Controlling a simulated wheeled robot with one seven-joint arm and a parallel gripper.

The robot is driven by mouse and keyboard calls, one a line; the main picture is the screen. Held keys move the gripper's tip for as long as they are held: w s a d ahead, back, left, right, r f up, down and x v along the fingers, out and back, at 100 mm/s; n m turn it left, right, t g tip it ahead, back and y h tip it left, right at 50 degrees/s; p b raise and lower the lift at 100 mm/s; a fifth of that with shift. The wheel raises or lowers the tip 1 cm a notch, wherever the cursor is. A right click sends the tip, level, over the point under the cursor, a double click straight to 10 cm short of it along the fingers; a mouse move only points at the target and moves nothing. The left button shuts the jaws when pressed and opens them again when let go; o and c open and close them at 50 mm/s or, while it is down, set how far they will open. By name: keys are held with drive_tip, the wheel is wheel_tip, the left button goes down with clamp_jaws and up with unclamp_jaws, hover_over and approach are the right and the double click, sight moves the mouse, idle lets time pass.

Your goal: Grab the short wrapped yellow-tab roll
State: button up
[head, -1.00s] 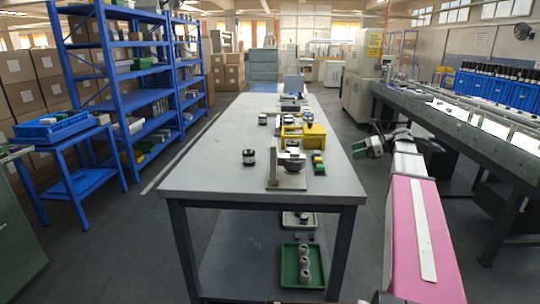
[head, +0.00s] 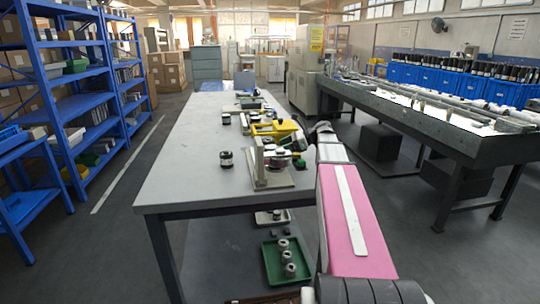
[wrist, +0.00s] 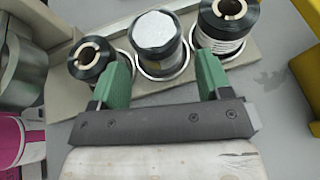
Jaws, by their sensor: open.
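In the wrist view three rolls stand in round cups on a beige holder (wrist: 262,38). The middle roll (wrist: 155,38) is dark with a white wrapped top. The left roll (wrist: 92,60) and the right roll (wrist: 226,25) have black tops and bronze-coloured cores. No yellow tab shows clearly on any of them. My gripper (wrist: 163,62) is open. Its green fingers lie to the left and right of the middle roll, one towards each gap between neighbours. The fingers hold nothing. In the head view the fingers cannot be made out behind my arm.
The grey table (head: 185,185) carries a grey stand (head: 270,168), a lone dark roll (head: 226,159) and a yellow bin (head: 275,131). A yellow edge (wrist: 306,72) lies right of the holder in the wrist view. The table's front left is clear.

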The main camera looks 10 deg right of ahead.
sight(271, 149)
drive_tip(key=shift+r+x, duration=0.15)
drive_tip(key=shift+x, duration=1.35)
drive_tip(key=shift+r+x, duration=0.1)
drive_tip(key=shift+x, duration=1.4)
drive_tip(key=shift+s+a, duration=0.15)
drive_tip(key=c, duration=0.8)
drive_tip(key=shift+c, duration=0.2)
drive_tip(key=shift+r, duration=0.15)
